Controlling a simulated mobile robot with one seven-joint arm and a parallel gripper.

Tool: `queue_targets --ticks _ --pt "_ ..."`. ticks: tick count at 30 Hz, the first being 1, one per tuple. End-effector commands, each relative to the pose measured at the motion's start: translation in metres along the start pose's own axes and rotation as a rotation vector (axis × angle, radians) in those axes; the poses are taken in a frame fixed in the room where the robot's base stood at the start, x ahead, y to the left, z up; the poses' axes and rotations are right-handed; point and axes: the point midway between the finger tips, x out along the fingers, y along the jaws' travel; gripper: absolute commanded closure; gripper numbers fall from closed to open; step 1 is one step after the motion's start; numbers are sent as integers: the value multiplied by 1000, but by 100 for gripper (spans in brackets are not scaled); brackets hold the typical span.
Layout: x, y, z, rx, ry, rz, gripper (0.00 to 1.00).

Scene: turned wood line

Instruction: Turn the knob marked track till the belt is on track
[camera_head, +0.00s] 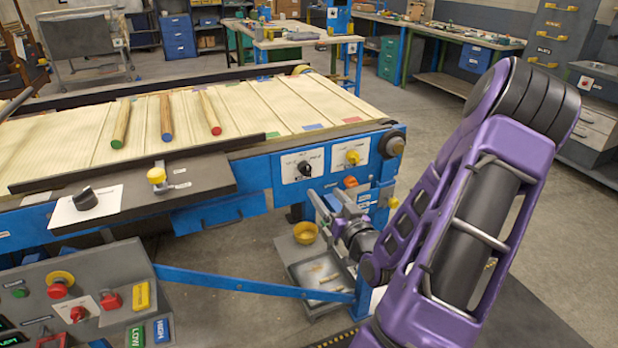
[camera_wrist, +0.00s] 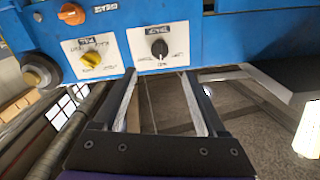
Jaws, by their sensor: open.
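A black knob (camera_head: 304,168) sits on a white plate on the blue front of the belt machine. It also shows in the wrist view (camera_wrist: 159,48), with a small black label beside it that I cannot read surely. A yellow knob (camera_head: 352,157) sits on its own plate to its right, and shows in the wrist view (camera_wrist: 91,59) on the left. The cream slatted belt (camera_head: 270,105) lies on the machine's top; I cannot tell whether it runs true. My gripper (camera_head: 333,208) is open and empty, its fingers (camera_wrist: 158,80) apart near the black knob, not around it.
Three wooden rods (camera_head: 166,117) with coloured ends lie on the belt. A dark ledge holds another black knob (camera_head: 86,198) and a yellow button (camera_head: 157,176). A control box (camera_head: 75,295) stands front left. A grey tray (camera_head: 318,272) and yellow bowl (camera_head: 305,232) are below my gripper.

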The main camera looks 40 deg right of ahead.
Motion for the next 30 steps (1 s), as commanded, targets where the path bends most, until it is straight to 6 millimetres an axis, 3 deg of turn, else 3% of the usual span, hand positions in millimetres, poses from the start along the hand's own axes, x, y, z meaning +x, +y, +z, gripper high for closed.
queue_targets --ticks 9,15,21,29,30 --pt "70 0 0 -1 1 -2 26" --pt "100 0 0 -1 0 0 26" --pt "112 0 0 -1 -1 0 26" --pt "112 0 0 -1 -1 1 26" --pt "112 0 0 -1 -1 1 33"
